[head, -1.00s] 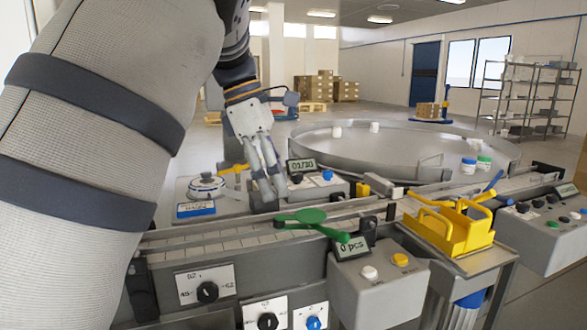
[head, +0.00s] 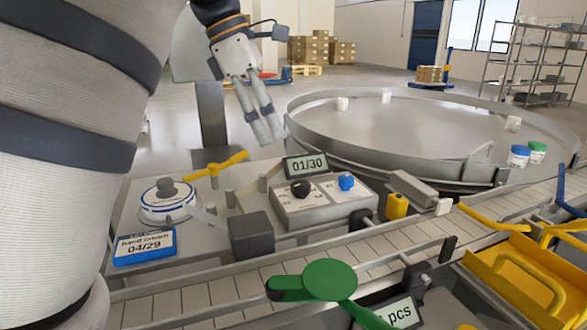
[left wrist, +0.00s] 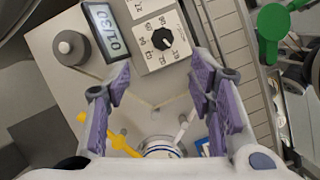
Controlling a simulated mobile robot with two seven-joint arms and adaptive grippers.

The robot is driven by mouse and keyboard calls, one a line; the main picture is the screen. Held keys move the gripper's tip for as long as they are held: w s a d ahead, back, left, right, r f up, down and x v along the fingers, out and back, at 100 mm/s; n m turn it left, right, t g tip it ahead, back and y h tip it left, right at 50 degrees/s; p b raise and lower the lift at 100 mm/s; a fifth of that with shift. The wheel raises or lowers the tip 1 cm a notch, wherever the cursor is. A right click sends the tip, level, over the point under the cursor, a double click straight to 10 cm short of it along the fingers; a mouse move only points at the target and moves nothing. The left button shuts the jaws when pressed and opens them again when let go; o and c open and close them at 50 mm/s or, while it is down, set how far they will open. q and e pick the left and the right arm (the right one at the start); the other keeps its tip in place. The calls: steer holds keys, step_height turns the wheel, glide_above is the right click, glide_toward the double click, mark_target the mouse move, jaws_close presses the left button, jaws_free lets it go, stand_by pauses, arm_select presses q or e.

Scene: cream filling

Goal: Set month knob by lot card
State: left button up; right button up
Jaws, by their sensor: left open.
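The lot card (head: 145,245) is a white and blue card at the left, reading hand cream 04/29. The display (head: 306,166) behind the knob box reads 01/30. The box carries a black knob (head: 300,189) on the left and a blue knob (head: 346,181) on the right. In the left wrist view, the black knob (left wrist: 162,39) sits on a numbered dial, beyond the fingertips. My left gripper (head: 268,130) points down, empty, above and behind the display. Its purple-padded fingers (left wrist: 160,85) are spread apart and touch no knob. My right gripper is out of view.
A grey block (head: 251,238) and a yellow-armed post (head: 214,172) stand left of the box. The conveyor (head: 230,307) runs in front, with a green paddle (head: 328,281) over it. A round turntable (head: 400,130) lies behind. A yellow tray (head: 520,280) is at the right.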

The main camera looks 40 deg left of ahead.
mark_target(298, 184)
arm_select(q)
steer(key=x, duration=1.1)
steer(key=shift+s+d+f, duration=0.1)
steer(key=shift+s, duration=0.1)
steer(key=shift+c, duration=0.5)
steer(key=c, duration=1.1)
